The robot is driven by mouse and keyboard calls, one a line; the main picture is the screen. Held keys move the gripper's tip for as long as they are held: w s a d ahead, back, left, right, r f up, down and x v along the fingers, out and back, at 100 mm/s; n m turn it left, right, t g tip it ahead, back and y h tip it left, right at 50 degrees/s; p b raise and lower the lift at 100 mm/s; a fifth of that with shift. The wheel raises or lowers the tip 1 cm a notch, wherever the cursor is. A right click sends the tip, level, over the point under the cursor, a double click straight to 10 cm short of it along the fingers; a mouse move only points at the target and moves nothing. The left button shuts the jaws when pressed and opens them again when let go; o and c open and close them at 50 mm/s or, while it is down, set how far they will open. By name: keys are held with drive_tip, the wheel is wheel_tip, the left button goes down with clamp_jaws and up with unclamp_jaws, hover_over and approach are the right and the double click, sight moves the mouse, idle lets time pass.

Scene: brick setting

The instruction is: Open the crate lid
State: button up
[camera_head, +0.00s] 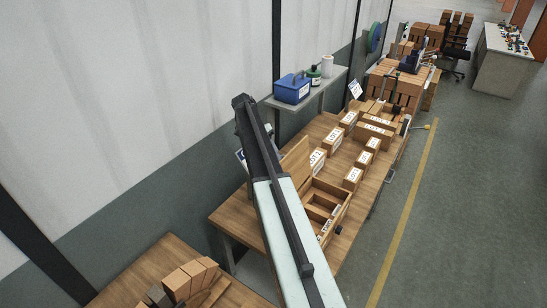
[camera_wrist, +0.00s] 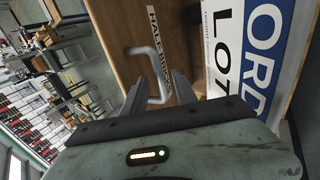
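In the head view a wooden crate (camera_head: 343,206) with inner compartments stands on the near part of the long bench, partly behind my arm. A wooden board that looks like its lid (camera_head: 297,157) stands raised along the crate's wall side. In the wrist view a wooden panel (camera_wrist: 120,22) carries a "HALF BRICKS" label and a bent grey handle (camera_wrist: 152,58). My gripper (camera_wrist: 159,76) has its fingers apart, with the handle's lower part showing between them. I cannot tell whether they touch it. My gripper is hidden in the head view.
The bench (camera_head: 228,214) also holds several labelled brick stacks (camera_head: 333,139) beyond the crate. A wall shelf (camera_head: 325,90) carries a blue box (camera_head: 292,88). The floor (camera_head: 455,200) at right is clear.

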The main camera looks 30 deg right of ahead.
drive_tip(key=p+v, duration=0.4)
drive_tip(key=v, duration=0.2)
drive_tip(key=shift+r, duration=0.2)
drive_tip(key=shift+w, duration=0.1)
